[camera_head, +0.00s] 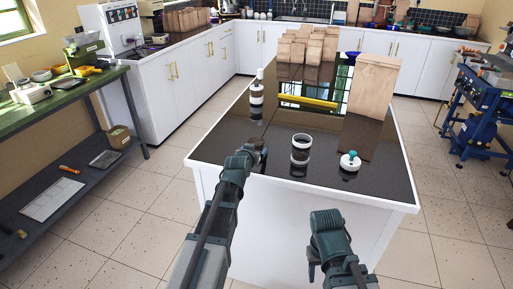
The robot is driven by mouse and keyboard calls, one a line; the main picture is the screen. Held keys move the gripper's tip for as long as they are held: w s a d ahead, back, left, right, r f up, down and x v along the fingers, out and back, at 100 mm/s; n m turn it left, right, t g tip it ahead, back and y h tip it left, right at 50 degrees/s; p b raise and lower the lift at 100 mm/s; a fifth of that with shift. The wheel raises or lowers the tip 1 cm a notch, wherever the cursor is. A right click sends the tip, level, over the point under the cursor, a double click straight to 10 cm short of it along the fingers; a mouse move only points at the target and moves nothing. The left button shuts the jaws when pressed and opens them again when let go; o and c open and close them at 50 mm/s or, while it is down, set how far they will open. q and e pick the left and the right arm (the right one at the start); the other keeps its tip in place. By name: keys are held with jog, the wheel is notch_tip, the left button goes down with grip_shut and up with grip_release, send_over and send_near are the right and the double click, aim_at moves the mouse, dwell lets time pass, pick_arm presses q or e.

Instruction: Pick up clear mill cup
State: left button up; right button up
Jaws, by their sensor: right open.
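A clear cup with dark bands (301,150), which looks like the mill cup, stands upright on the dark top of the island (230,145), near its front edge. My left gripper (258,150) is at the island's front edge, left of the cup and apart from it. It is small and dark, and its jaws cannot be made out. My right gripper (312,268) is open, low in front of the island and below the cup in the picture, touching nothing.
A tall white-and-dark cylinder (256,98) stands at the island's left side. A small white jar with a teal knob (349,161) is right of the cup.

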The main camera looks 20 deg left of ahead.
pick_arm(q)
jog(key=c, duration=1.1)
jog(key=shift+r, duration=0.2)
